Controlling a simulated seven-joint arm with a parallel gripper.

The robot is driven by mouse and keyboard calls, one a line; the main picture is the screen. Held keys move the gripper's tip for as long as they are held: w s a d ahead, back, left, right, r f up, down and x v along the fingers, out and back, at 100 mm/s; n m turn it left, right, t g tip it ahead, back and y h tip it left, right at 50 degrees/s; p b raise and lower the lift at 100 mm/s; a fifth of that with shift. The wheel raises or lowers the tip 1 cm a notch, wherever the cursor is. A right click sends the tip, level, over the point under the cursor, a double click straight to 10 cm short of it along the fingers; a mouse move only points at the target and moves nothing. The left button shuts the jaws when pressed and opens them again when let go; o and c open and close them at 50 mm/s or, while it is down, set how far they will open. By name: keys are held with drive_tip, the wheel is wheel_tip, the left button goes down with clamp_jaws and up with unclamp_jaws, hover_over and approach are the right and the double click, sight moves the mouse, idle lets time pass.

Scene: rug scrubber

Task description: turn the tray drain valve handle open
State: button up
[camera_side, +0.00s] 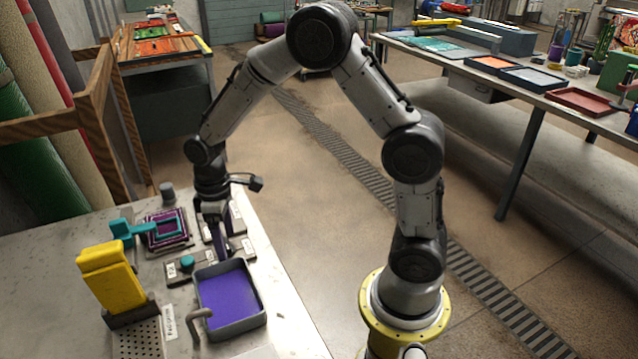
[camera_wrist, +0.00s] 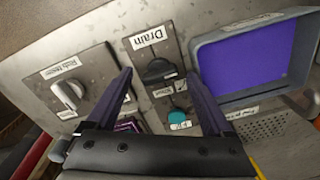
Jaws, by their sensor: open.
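In the wrist view, a black drain valve handle (camera_wrist: 158,70) sits on a dark plate below a white label reading "Drain" (camera_wrist: 148,37). My gripper (camera_wrist: 160,73) is open, with one dark finger on each side of the handle. No finger visibly touches it, and I cannot tell the height gap. In the side view my gripper (camera_side: 223,246) points down near the bench, just behind the tray, and hides the handle. The grey tray (camera_side: 262,320) has a purple interior; its rim also shows at the right of the wrist view (camera_wrist: 205,72).
A teal knob (camera_wrist: 178,113) sits near the drain plate. A grey handle (camera_wrist: 68,95) on another labelled plate is at left. A yellow object (camera_side: 110,277) stands left of the tray, and a bent grey pipe (camera_side: 200,316) is at its front left. A teal and purple fixture (camera_side: 165,229) stands behind.

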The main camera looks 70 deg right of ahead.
sight(226, 242)
drive_tip(key=m, duration=1.2)
drive_tip(key=shift+m, duration=0.3)
wheel_tip(226, 242, up, 18)
drive_tip(key=s+t, duration=0.1)
drive_tip(key=s, duration=0.1)
drive_tip(key=s+r+n+t, duration=0.25)
drive_tip(key=s+r, duration=0.25)
drive_tip(key=s, duration=0.5)
drive_tip(key=s+f+n+t, duration=0.2)
drive_tip(key=s+f+n, duration=0.2)
drive_tip(key=s, duration=0.5)
drive_tip(key=shift+s, duration=0.15)
drive_tip(key=shift+f, duration=0.1)
drive_tip(key=shift+s+f+n, duration=0.25)
drive_tip(key=shift+f+n, duration=0.55)
drive_tip(key=shift+n, duration=0.25)
